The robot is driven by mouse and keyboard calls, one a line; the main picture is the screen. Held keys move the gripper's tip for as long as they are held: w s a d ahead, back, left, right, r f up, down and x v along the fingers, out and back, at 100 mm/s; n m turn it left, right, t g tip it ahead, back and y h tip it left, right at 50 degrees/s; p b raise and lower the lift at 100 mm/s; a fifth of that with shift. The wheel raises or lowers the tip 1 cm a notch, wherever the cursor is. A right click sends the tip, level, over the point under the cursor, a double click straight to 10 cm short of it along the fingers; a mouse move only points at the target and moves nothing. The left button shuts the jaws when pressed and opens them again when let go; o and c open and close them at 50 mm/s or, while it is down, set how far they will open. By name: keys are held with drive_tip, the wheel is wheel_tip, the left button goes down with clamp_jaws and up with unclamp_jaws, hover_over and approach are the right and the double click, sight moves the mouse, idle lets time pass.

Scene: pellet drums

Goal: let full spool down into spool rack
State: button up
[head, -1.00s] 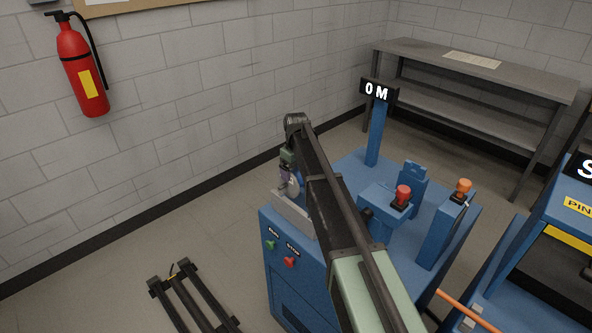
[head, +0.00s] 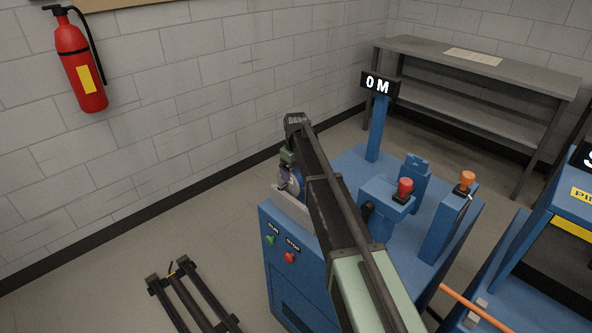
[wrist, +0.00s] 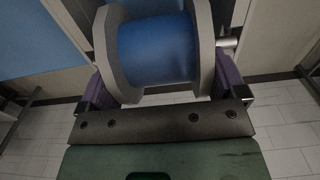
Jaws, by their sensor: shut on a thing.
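In the wrist view the spool (wrist: 158,52), with grey flanges and a blue winding, sits between the purple fingers of my gripper (wrist: 166,92). My gripper is shut on it. In the head view my gripper (head: 289,172) is partly behind my arm at the back left edge of a blue machine, and the spool (head: 296,183) is mostly hidden. A low dark frame with parallel rails (head: 208,305) on the floor at lower left may be the spool rack; it looks empty and stands apart from my gripper.
The blue machine (head: 285,287) carries RUN and STOP buttons, a red knob (head: 405,187), an orange knob (head: 467,180) and a "0 M" sign (head: 378,86). A grey bench (head: 470,65) stands at the back right. The floor along the left wall is clear.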

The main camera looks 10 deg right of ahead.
sight(296, 170)
drive_tip(key=shift+f+b, duration=0.6)
drive_tip(key=shift+f, duration=0.1)
drive_tip(key=o, duration=0.9)
wheel_tip(296, 170, up, 11)
drive_tip(key=p, duration=1)
drive_tip(key=shift+p, duration=0.4)
